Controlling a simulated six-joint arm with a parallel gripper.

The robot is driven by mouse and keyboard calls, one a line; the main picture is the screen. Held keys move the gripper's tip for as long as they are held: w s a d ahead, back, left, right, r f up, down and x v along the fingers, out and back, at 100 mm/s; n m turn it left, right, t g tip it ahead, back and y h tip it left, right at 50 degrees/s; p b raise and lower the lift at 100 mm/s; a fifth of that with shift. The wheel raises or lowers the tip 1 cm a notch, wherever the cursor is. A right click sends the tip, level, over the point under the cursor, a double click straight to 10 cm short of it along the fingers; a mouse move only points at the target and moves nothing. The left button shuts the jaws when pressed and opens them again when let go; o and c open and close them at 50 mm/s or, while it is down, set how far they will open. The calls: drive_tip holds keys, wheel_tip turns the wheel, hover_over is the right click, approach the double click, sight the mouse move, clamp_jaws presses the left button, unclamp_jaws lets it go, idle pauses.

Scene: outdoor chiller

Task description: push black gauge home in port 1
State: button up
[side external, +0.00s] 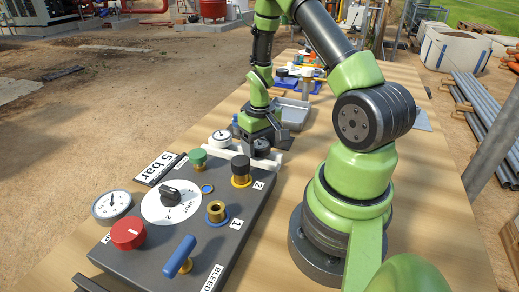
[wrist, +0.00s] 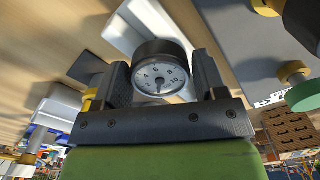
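The black gauge (wrist: 161,68) has a black rim and a white numbered dial facing the wrist camera. My gripper (wrist: 162,72) has one finger close against each side of it and looks shut on it. In the side external view my gripper (side external: 260,143) is low beside the far end of the panel, with the black gauge (side external: 262,147) between its fingers; the gauge's lower end is hidden. Port 1 (side external: 216,210) is an open brass fitting on the dark panel (side external: 150,262), beside the label 1. It is nearer the side camera than my gripper.
A black-capped brass fitting (side external: 241,168) stands by label 2, between my gripper and port 1. A green knob (side external: 198,158), a rotary selector (side external: 170,198), a red knob (side external: 128,233) and a raised blue lever (side external: 180,256) are nearby. A white-faced gauge (side external: 221,138) stands left of my gripper.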

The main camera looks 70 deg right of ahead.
sight(260, 145)
drive_tip(key=c, duration=0.8)
drive_tip(key=shift+r, duration=3.55)
drive_tip(key=shift+c, duration=0.2)
